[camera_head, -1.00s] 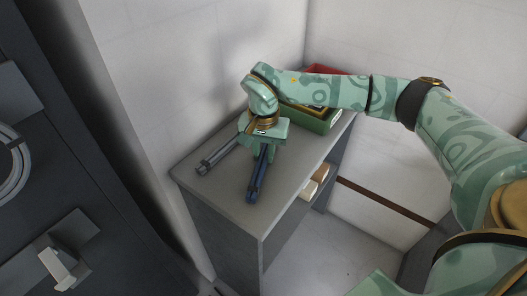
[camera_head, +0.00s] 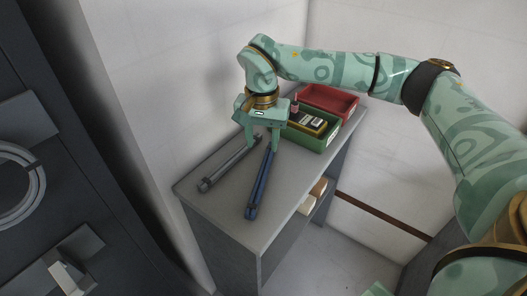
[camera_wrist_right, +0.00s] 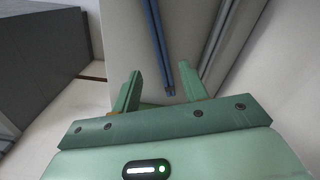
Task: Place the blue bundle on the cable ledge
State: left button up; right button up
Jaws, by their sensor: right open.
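The blue bundle (camera_head: 261,182) lies on the grey cabinet top, beside and roughly alongside a grey bundle (camera_head: 228,165). My right gripper (camera_head: 262,148) is open and empty over the back end of the blue bundle, fingers pointing down. In the right wrist view, the blue bundle (camera_wrist_right: 158,42) runs away from between the spread fingers (camera_wrist_right: 158,82), with its near end in the gap; the grey bundle (camera_wrist_right: 222,38) lies to its right. I cannot tell for certain which part is the cable ledge. My left gripper is not in view.
A green bin (camera_head: 322,135) holding a yellow-and-black device and a red bin (camera_head: 335,98) stand at the back of the cabinet top (camera_head: 215,208). A dark rack (camera_head: 90,150) with a grey ring (camera_head: 18,190) and a protruding bracket (camera_head: 68,272) fills the left.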

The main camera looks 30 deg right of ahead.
jog(key=shift+r, duration=0.35)
jog(key=shift+c, duration=0.3)
jog(key=d+r+m+y+b, duration=0.1)
jog(key=d+r+m+b, duration=0.1)
jog(key=m, duration=1.2)
jog(key=m+b, duration=0.4)
jog(key=m, duration=2.1)
send_over(263, 173)
jog(key=shift+t+y, duration=0.4)
jog(key=f, duration=0.5)
jog(key=d+f, duration=0.1)
jog(key=f, duration=0.2)
jog(key=shift+s+f, duration=0.25)
jog(key=shift+s, duration=0.15)
jog(key=f, duration=0.1)
jog(key=f+b, duration=0.1)
jog(key=f, duration=0.1)
jog(key=a+f+b, duration=0.1)
jog(key=f, duration=0.1)
jog(key=shift+w+f, duration=0.15)
jog(key=shift+w, duration=0.15)
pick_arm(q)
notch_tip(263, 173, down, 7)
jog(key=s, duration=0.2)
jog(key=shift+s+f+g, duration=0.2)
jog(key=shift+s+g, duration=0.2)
